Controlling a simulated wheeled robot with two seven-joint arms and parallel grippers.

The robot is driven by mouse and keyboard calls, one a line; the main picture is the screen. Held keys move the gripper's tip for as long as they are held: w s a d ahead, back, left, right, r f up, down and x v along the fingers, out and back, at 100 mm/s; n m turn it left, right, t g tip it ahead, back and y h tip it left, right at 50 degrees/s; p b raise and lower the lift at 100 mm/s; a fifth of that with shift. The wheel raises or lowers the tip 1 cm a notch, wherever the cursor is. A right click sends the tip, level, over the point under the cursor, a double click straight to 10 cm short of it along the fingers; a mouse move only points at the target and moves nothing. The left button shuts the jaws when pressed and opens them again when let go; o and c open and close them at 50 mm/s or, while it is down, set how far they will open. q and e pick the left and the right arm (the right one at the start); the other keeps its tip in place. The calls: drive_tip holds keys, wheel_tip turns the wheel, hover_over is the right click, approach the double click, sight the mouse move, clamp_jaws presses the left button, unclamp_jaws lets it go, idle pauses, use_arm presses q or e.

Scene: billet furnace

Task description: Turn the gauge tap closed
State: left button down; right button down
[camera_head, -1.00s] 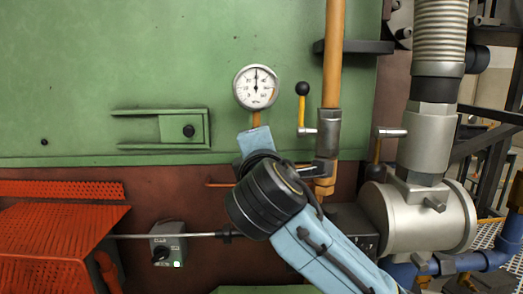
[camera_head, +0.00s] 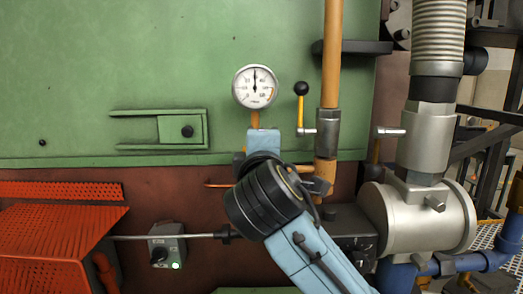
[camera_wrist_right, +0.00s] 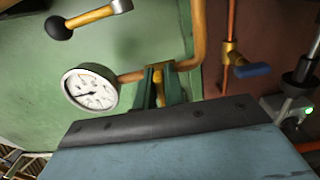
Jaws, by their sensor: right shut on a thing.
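The round white gauge (camera_head: 255,87) is on the green wall, its needle pointing about straight up in the head view. It also shows in the right wrist view (camera_wrist_right: 90,88). A brass-coloured pipe (camera_head: 255,118) runs down from it, and my right arm hides its lower part. In the right wrist view my right gripper (camera_wrist_right: 158,82) has its dark green fingers shut on the yellow brass gauge tap (camera_wrist_right: 160,66) on this pipe. The head view shows only the back of my right wrist, so the fingers and the tap are hidden there. My left gripper is not in view.
A black-knobbed lever (camera_head: 301,105) stands beside the thick orange pipe (camera_head: 332,60), right of the gauge. A blue-handled valve (camera_wrist_right: 252,70) is on a copper pipe near my right gripper. A red perforated guard (camera_head: 60,225) and a grey switch box (camera_head: 167,245) are low left.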

drive_tip(key=c, duration=1.5)
unclamp_jaws()
drive_tip(key=shift+s, duration=0.15)
drive_tip(key=s+b, duration=0.2)
drive_tip(key=s, duration=1.1)
drive_tip(key=shift+s+b, duration=0.1)
drive_tip(key=shift+b, duration=0.25)
